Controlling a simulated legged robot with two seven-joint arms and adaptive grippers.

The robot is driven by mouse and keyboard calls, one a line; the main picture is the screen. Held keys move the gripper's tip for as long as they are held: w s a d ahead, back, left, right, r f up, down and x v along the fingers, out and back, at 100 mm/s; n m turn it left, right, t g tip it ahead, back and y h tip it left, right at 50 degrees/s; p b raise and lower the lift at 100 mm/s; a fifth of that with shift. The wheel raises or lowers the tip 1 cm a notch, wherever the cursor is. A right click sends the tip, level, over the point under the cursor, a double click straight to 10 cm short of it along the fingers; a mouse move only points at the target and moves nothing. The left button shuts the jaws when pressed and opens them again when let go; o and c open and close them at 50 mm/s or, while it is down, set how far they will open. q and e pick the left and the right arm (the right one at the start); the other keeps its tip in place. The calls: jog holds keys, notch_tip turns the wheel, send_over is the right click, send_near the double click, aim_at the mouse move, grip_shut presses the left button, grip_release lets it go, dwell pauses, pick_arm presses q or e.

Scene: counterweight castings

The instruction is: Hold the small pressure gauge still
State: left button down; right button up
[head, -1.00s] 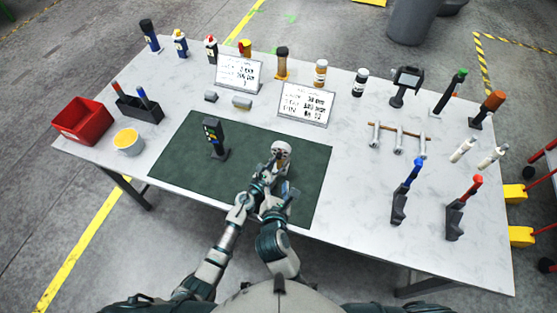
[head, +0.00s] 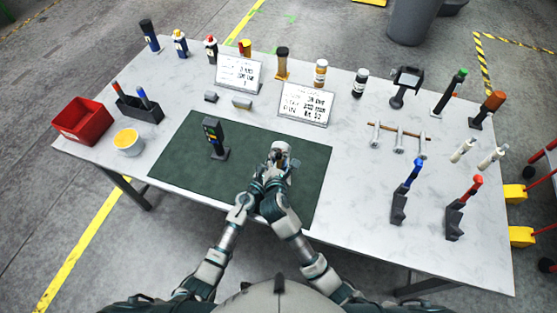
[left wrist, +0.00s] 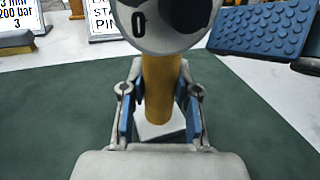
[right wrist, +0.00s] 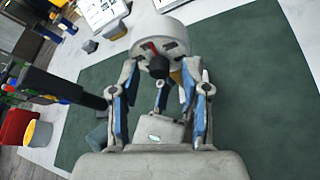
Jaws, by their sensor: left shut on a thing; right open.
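The small pressure gauge (head: 282,149) has a round pale grey head and stands near the right part of the green mat (head: 185,165). In the left wrist view its brass-coloured stem (left wrist: 159,90) rises from a pale base between the blue-padded fingers of my left gripper (left wrist: 159,100), which is shut on it. My right gripper (right wrist: 160,85) is open, close at the gauge's near side. In the right wrist view the gauge head (right wrist: 176,40) lies just beyond its fingers, with a dark knob (right wrist: 159,67) and a red part showing. Whether the right fingers touch it I cannot tell.
A dark handheld device (head: 215,138) stands on the mat to the left. Two printed signs (head: 305,103) (head: 239,73) stand behind. A red bin (head: 82,121) and a yellow-filled tub (head: 128,142) are at the left. Upright tools and several bottles line the back and right.

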grip_shut()
jog(key=shift+n+h, duration=0.5)
jog(key=shift+n, duration=0.2)
grip_release()
